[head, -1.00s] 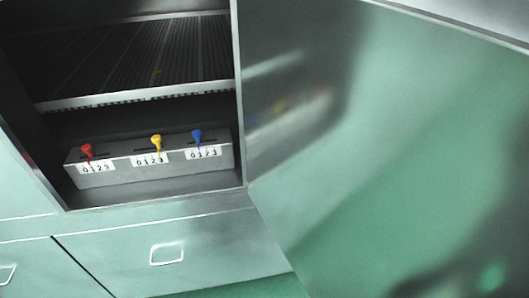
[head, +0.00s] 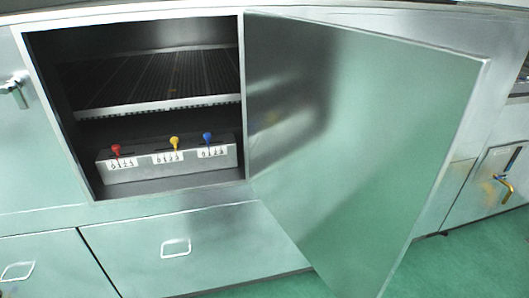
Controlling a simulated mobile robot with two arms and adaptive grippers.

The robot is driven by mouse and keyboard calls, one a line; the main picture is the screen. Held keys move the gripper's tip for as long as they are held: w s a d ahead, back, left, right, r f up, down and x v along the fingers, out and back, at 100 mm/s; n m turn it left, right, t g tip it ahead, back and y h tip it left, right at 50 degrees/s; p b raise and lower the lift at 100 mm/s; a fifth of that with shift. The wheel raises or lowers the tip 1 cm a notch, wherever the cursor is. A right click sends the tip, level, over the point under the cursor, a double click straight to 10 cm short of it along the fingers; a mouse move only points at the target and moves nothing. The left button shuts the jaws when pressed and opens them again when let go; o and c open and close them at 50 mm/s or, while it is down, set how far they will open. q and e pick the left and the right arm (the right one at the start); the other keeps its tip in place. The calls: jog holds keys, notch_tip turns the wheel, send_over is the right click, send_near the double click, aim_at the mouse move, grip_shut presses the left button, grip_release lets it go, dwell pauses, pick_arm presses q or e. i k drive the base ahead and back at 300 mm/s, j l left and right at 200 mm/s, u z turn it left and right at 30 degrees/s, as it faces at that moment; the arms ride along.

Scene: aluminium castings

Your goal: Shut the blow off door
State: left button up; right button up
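The blow off door (head: 370,140) is a large flat metal panel with a greenish sheen in the head view. It stands wide open, swung out to the right from the right side of a cabinet opening. Inside the opening is a slatted metal shelf (head: 160,78). Below the shelf is a grey control box (head: 145,174) with a red lever (head: 116,151), a yellow lever (head: 174,143) and a blue lever (head: 207,138), each above a number label. Neither of my grippers is in view.
Drawers with recessed handles (head: 176,248) lie below the opening. A handle (head: 13,91) sticks out on the left panel. At the right is a panel with a brass-coloured tap-like handle (head: 505,184). Open green floor (head: 470,265) shows at the lower right.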

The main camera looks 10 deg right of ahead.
aim_at(354, 133)
jog(key=i+l+u, duration=0.1)
jog(key=l+u, duration=0.55)
jog(key=u, duration=0.15)
jog(key=l+u, duration=0.4)
